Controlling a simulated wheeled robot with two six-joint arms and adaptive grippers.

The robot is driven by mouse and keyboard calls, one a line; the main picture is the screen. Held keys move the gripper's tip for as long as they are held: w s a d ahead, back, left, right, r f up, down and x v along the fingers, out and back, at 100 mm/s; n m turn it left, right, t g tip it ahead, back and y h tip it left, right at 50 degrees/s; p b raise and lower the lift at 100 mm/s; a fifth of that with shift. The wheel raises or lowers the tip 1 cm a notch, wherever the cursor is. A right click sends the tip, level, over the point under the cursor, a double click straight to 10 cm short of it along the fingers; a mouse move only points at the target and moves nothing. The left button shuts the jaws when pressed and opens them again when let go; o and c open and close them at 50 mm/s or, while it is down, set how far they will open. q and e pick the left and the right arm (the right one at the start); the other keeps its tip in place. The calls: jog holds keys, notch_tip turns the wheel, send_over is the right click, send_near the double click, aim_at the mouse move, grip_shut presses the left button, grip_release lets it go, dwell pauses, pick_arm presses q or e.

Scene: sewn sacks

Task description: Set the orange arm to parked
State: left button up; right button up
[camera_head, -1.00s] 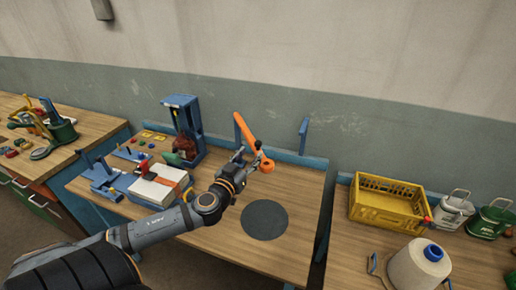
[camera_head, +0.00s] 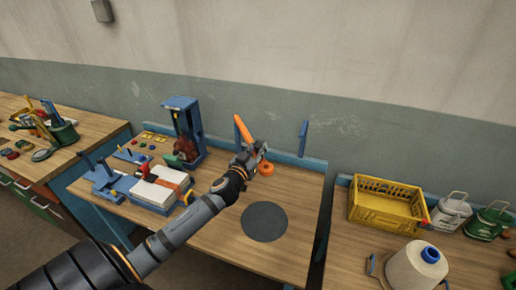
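The orange arm (camera_head: 243,129) stands at the back of the middle table. It leans up and to the left from its round orange base (camera_head: 266,168). Its upper end is beside a blue post on the left; a second blue post (camera_head: 303,138) stands apart to the right. My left gripper (camera_head: 252,157) is at the arm's lower part, in front of it, and hides its middle. The fingers are small and overlap the orange arm, so I cannot tell whether they are shut on it. My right gripper is not in view.
A dark round disc (camera_head: 264,222) lies in front of the orange arm. A blue press stand (camera_head: 184,125) and a blue fixture with a white block (camera_head: 158,188) are to the left. A yellow crate (camera_head: 388,205) and a thread cone (camera_head: 415,268) are on the right table.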

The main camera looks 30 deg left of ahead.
pick_arm(q)
grip_shut()
jog(key=shift+w+f, duration=0.1)
jog(key=shift+f, duration=0.1)
